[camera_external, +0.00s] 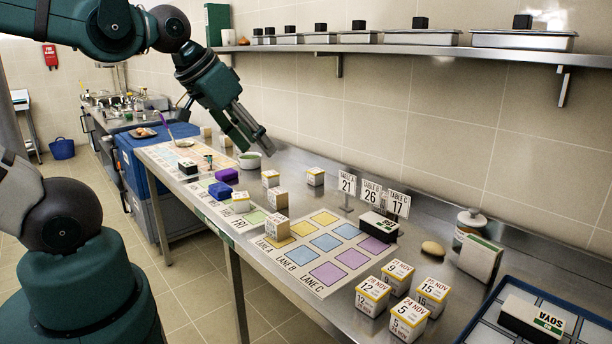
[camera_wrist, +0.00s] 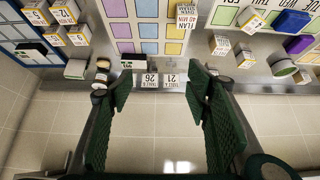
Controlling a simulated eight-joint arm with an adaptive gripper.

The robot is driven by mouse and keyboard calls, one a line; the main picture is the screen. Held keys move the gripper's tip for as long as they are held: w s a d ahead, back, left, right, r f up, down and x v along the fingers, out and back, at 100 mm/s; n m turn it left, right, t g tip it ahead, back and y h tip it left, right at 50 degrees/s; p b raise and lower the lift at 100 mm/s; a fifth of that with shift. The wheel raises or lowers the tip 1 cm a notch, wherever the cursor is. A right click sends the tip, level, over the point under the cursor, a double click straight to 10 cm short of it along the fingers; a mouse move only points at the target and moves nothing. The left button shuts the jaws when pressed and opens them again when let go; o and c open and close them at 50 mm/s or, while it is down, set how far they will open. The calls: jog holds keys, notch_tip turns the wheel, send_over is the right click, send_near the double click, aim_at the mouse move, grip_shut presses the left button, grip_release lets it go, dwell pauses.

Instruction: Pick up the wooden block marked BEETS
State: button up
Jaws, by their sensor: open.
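No label reading BEETS is legible in either view, so I cannot tell which block is the marked one. Several pale wooden blocks with small printed labels stand on the steel counter. The wrist view shows pale blocks at upper right, including one block (camera_wrist: 246,58). My gripper (camera_external: 256,145) is open and empty, above the counter; its spread fingers (camera_wrist: 158,86) also show in the wrist view.
The coloured lane mat (camera_external: 310,284) lies mid-counter. Table number cards (camera_external: 371,192) and a black-and-white block (camera_external: 378,226) stand beside it. Dated boxes (camera_external: 408,318) are in front. A blue tray (camera_external: 478,329) is at right. A wall shelf (camera_external: 400,48) holds steel pans.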

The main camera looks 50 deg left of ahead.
jog(key=shift+w, duration=0.1)
jog(key=n+g, duration=0.7)
jog(key=n, duration=1)
send_over(278, 190)
jog(key=f, duration=2.2)
jog(key=shift+d+f, duration=0.2)
jog(key=shift+d, duration=0.05)
jog(key=shift+a+f, duration=0.15)
jog(key=shift+f, duration=0.1)
jog(key=shift+f, duration=0.15)
jog(key=shift+f+b, duration=0.3)
jog(key=shift+f, duration=0.85)
jog(key=shift+f, duration=0.15)
